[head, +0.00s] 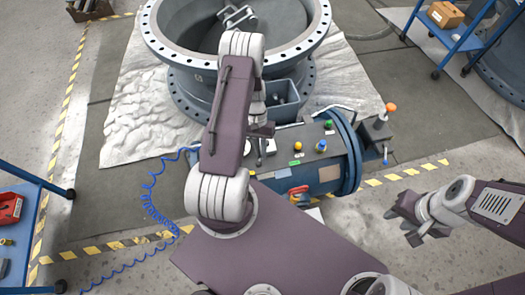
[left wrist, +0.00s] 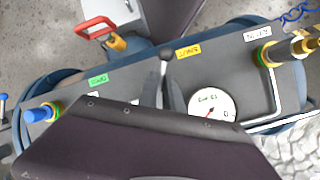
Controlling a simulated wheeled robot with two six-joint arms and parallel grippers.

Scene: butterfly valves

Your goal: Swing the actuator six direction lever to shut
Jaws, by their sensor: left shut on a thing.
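The small direction lever (left wrist: 165,54), a thin stem with a dark round knob, stands on the dark actuator panel (left wrist: 130,78) in the left wrist view, near a yellow label (left wrist: 188,52). My left gripper (left wrist: 161,88) is shut around the lever, with the knob showing just beyond its fingertips. In the head view my left gripper (head: 262,131) is over the blue actuator cylinder (head: 330,165); my own arm hides most of the lever there. My right gripper (head: 415,226) is empty and looks open, apart from the actuator at right.
A white gauge (left wrist: 210,105) and a bent grey pipe (left wrist: 277,100) sit beside the lever. The large flanged valve (head: 170,50) stands behind. Floor between actuator and right gripper is clear.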

